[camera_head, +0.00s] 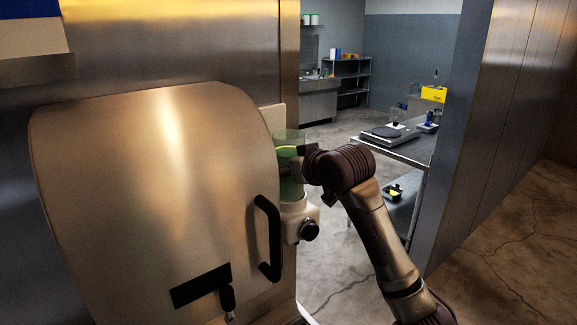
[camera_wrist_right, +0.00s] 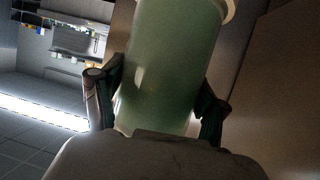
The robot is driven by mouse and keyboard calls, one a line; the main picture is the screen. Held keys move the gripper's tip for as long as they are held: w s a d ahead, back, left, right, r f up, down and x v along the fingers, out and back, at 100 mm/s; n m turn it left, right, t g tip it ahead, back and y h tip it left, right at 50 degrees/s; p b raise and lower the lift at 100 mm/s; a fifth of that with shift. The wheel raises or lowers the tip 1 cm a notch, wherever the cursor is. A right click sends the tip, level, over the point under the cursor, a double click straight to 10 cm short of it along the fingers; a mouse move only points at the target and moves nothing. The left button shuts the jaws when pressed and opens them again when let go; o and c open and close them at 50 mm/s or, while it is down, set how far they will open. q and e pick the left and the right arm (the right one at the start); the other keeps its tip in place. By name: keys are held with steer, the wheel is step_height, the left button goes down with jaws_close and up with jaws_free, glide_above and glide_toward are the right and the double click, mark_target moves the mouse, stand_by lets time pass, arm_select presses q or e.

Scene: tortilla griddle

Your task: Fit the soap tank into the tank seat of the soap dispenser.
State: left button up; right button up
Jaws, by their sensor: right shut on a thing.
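The soap tank is a translucent green cylinder (camera_head: 291,188) at the right edge of the metal housing in the head view. It fills the middle of the right wrist view (camera_wrist_right: 170,65). My right gripper (camera_head: 304,160) is shut on the tank, with one finger on each side of it in the wrist view (camera_wrist_right: 157,95). The soap dispenser (camera_head: 294,217) is a white body with a black round knob, directly below the tank. The tank looks about upright above it. The tank seat is hidden, and I cannot tell whether the tank's bottom touches it. My left gripper is not in view.
A large curved metal housing (camera_head: 150,190) with a black handle (camera_head: 267,238) stands close on the left. A metal table (camera_head: 405,150) with a flat dark device is behind my right arm. A metal wall (camera_head: 520,110) is at the right, with open floor before it.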

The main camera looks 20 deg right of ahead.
steer(key=shift+f+p, duration=0.45)
steer(key=shift+f, duration=0.45)
stand_by(1.8)
steer(key=shift+f+p, duration=0.25)
steer(key=shift+p, duration=0.05)
steer(key=o, duration=1.8)
steer(key=shift+o, duration=0.2)
steer(key=shift+s+r, duration=0.15)
steer(key=shift+s, duration=0.05)
steer(key=shift+s+d+r, duration=0.15)
steer(key=shift+s+r, duration=0.05)
steer(key=shift+s, duration=0.3)
steer(key=v, duration=0.6)
steer(key=shift+s+r, duration=0.15)
steer(key=shift+s, duration=0.1)
